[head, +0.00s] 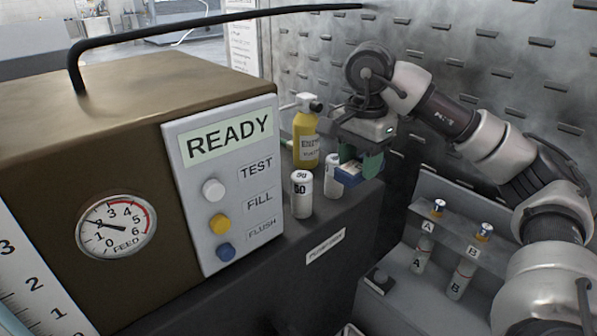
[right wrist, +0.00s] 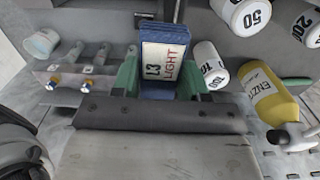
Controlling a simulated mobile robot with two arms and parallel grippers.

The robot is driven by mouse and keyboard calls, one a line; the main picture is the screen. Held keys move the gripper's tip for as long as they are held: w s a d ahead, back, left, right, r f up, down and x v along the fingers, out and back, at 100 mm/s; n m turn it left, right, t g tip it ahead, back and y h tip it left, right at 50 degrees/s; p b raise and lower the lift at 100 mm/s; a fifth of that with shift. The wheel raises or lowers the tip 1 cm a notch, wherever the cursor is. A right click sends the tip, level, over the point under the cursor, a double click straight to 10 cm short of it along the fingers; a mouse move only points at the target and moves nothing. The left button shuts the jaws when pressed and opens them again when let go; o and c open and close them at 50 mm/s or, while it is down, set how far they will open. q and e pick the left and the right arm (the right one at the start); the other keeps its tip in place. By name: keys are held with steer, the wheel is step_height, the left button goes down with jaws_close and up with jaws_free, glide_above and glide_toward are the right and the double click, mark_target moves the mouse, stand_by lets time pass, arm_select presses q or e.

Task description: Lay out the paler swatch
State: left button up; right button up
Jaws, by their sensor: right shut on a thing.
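The swatch is a blue piece with a white label reading "L3 LIGHT" (right wrist: 163,62), seen in the right wrist view. In the head view it shows as a small blue and white piece (head: 349,174) at the back of the dark cabinet top. My right gripper (head: 359,160) points down over it, with a green finger on either side. In the right wrist view the right gripper (right wrist: 160,80) is shut on the swatch. I cannot tell whether the swatch touches the cabinet top. No second swatch shows. My left gripper is not in view.
White weights (head: 302,194) and a yellow enzyme bottle (head: 306,138) stand close beside the swatch. The brown washer (head: 150,90) with a READY panel fills the left. Vials A (head: 422,253) and B (head: 461,279) stand in a grey rack at lower right.

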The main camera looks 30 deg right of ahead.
steer(key=w+p, duration=0.3)
steer(key=w, duration=1.5)
steer(key=f, duration=0.2)
steer(key=f+p, duration=0.1)
steer(key=f, duration=0.5)
steer(key=shift+s+d, duration=0.2)
steer(key=shift+s, duration=0.1)
step_height(320, 180, down, 3)
steer(key=shift+a+f+p, duration=0.15)
steer(key=shift+f+p, duration=0.05)
steer(key=shift+p, duration=0.4)
steer(key=shift+f, duration=0.35)
steer(key=shift+f, duration=0.2)
steer(key=o, duration=0.9)
steer(key=shift+r, duration=0.1)
